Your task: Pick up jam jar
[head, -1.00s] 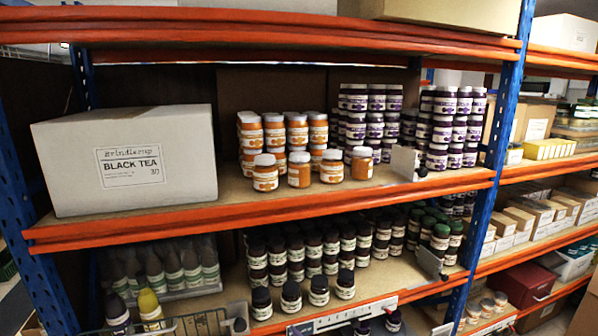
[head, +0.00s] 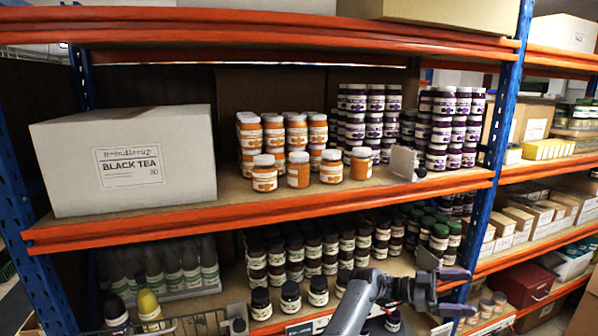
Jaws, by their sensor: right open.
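Orange jars with white lids stand on the middle shelf, stacked at the back, with several single ones in front, such as the orange jar (head: 265,178). Stacks of dark jars with purple labels (head: 356,120) stand to their right. Dark jars (head: 290,298) fill the lower shelf. I cannot tell which of these is the jam jar. My right gripper (head: 458,292) is open and empty, in front of the lower shelf's right end, apart from the jars. My right arm hides part of the lower shelf's front. My left gripper is not in view.
A white Black Tea box (head: 130,160) stands at the left of the middle shelf. A grey divider (head: 404,162) stands near its right end. An orange beam (head: 270,215) edges the shelf, and a blue post (head: 500,130) rises at right. Bare shelf shows before the orange jars.

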